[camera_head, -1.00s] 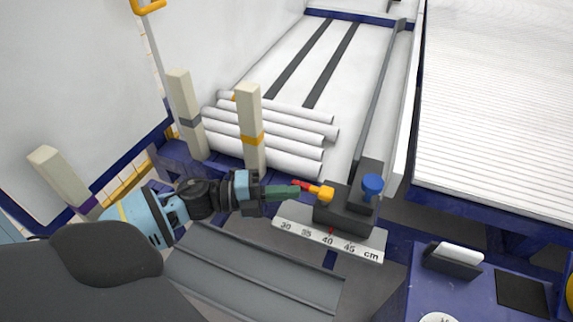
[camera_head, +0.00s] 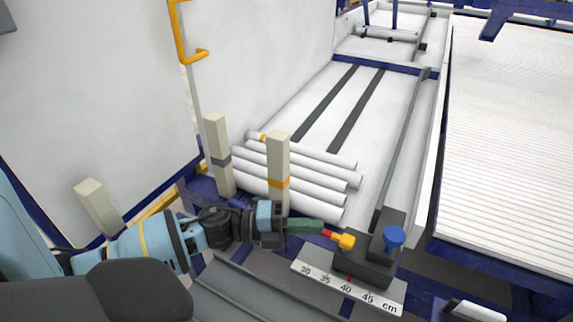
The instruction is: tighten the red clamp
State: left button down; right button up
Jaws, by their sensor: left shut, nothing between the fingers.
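The red clamp handle (camera_head: 329,234) is a short red lever on a yellow-orange hub (camera_head: 345,241). My left gripper (camera_head: 318,228), with green fingers, is shut and empty. Its tips are right at the red handle and hide its outer end; I cannot tell whether they touch it. My right gripper is not in view.
A scale (camera_head: 347,288) marked in cm lies in front of the block. White pipes (camera_head: 300,172) are stacked behind my left gripper, between beige posts (camera_head: 278,170). A long grey rail (camera_head: 402,150) runs back from the block. A ribbed white surface (camera_head: 510,150) lies at right.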

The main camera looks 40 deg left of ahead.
pick_arm(q)
jog(key=s+d+p, duration=0.1)
jog(key=s+d, duration=0.2)
jog(key=s, duration=0.4)
jog(key=s+d+p, duration=0.2)
jog(key=s+d, duration=0.2)
jog(key=s, duration=0.3)
jog(key=shift+r, duration=0.25)
jog(key=shift+p, duration=0.3)
